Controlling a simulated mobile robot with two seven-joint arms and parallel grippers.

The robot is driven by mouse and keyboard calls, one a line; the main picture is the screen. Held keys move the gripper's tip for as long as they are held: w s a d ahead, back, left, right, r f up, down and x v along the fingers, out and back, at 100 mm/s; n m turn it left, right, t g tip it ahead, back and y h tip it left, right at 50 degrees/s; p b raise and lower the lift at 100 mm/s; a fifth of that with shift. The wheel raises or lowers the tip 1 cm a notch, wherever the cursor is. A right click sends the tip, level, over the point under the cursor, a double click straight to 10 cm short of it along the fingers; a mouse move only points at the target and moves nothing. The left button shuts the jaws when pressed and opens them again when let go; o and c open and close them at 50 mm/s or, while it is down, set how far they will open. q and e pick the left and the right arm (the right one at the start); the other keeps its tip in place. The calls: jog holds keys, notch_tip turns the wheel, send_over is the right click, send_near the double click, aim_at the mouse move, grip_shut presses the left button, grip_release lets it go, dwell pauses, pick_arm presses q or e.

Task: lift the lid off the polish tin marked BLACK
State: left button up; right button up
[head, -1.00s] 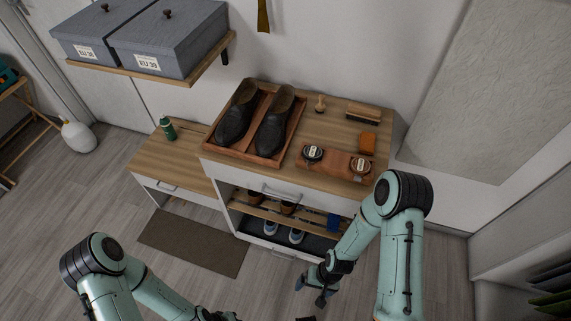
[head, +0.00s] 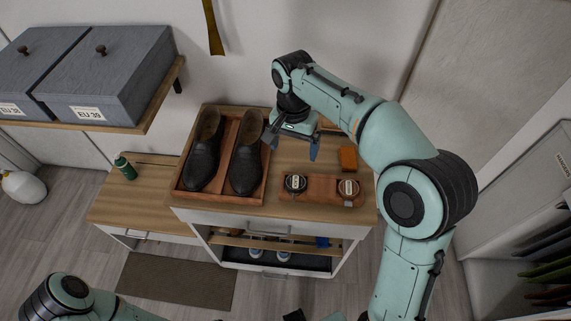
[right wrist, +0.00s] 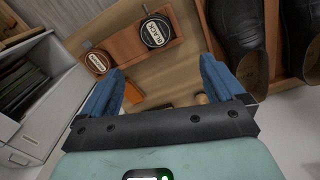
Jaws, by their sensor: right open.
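The polish tin marked BLACK (right wrist: 156,30) is round and dark with a white label, and its lid is on. It sits in a reddish-brown wooden tray (right wrist: 137,53), left of a second tin (head: 348,187) with a brown rim in the head view. The BLACK tin also shows in the head view (head: 295,183). My right gripper (head: 291,143) is open and empty, above the cabinet top and behind the BLACK tin, apart from it. Its two blue fingers show in the right wrist view (right wrist: 162,75).
A tray (head: 222,200) with two dark shoes (head: 245,166) stands left of the tins. An orange block (head: 347,158) lies behind them. A wall shelf with grey boxes (head: 105,80) hangs at upper left. A green bottle (head: 125,168) stands on the lower bench.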

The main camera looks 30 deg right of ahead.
jog(key=b, duration=0.1)
send_over(295, 182)
notch_tip(295, 182, down, 8)
jog(key=shift+w+r, duration=0.1)
jog(key=shift+r, duration=0.1)
jog(key=shift+f+b, duration=0.45)
jog(key=shift+f, duration=2.35)
pick_arm(q)
jog(key=shift+s+f, duration=0.95)
jog(key=shift+f, duration=0.2)
pick_arm(e)
jog(key=c, duration=1.1)
